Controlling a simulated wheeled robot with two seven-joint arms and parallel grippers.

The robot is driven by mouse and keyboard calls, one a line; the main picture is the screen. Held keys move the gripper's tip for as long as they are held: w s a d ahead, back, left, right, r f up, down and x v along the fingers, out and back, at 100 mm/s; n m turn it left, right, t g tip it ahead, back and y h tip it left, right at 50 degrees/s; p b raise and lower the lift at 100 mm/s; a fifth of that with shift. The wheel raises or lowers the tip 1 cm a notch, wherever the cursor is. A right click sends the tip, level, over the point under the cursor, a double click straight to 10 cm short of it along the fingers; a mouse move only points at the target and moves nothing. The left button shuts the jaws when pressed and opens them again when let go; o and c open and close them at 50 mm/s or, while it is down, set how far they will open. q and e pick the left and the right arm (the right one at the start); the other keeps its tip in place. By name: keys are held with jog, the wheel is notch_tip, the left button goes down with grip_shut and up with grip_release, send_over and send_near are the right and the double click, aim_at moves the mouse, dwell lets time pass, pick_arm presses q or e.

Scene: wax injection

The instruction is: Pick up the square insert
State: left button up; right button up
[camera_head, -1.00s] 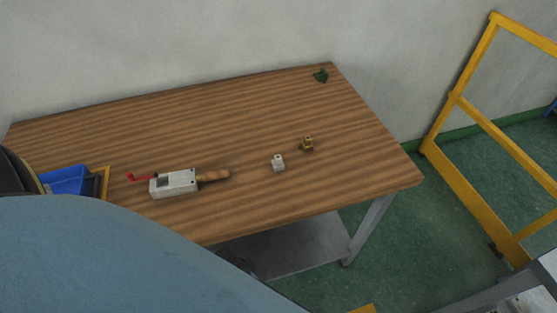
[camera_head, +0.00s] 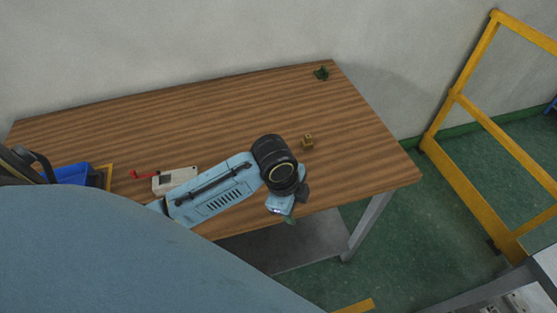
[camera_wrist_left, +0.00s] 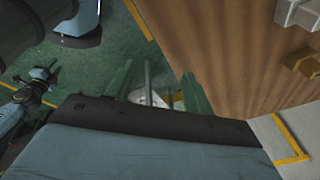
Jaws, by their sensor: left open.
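Two small blocks could be the square insert; I cannot tell which. My left gripper (camera_head: 284,212) points down near the table's front edge, left of and nearer than the brass block. My right gripper (camera_wrist_left: 42,76) shows small at left in the wrist view.
A grey-white device (camera_head: 174,180) with a red crank lies partly behind my left arm. A blue bin (camera_head: 70,178) is at the table's left. A small green object (camera_head: 321,73) lies at the far corner. A yellow frame (camera_head: 478,125) stands right of the table.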

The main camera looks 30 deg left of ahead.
pick_arm(q)
jog(key=w+a+r+m, duration=0.1)
jog(key=w, duration=0.1)
jog(key=w+a+r+m, duration=0.1)
jog(key=w+m, duration=0.1)
jog(key=w+a+r+m, duration=0.1)
jog(key=w+a+m, duration=0.1)
jog(key=shift+r+g+y, duration=0.25)
jog(key=shift+g+y, duration=0.15)
jog(key=w+a+r+m+g+y, duration=0.1)
jog(key=w+a+r+m, duration=0.45)
jog(key=a+r, duration=0.2)
jog(key=f, duration=0.8)
jog(key=shift+a, duration=0.4)
jog(key=shift+n, duration=0.25)
jog(key=shift+d+f+b, duration=0.2)
jog(key=shift+f+b, duration=0.1)
jog(key=shift+f, duration=2.3)
jog(key=c, duration=1.1)
notch_tip(320, 180, up, 10)
jog(key=shift+r+p, duration=0.1)
jog(key=shift+p, duration=0.3)
jog(key=s+d+r+n+b, duration=0.2)
jog(key=d+r+n, duration=0.1)
jog(key=n, duration=1)
jog(key=s+d+r+n+b, duration=0.2)
jog(key=d+n, duration=0.4)
jog(key=n, duration=0.7)
jog(key=shift+s+r, duration=0.6)
jog(key=shift+r, duration=0.2)
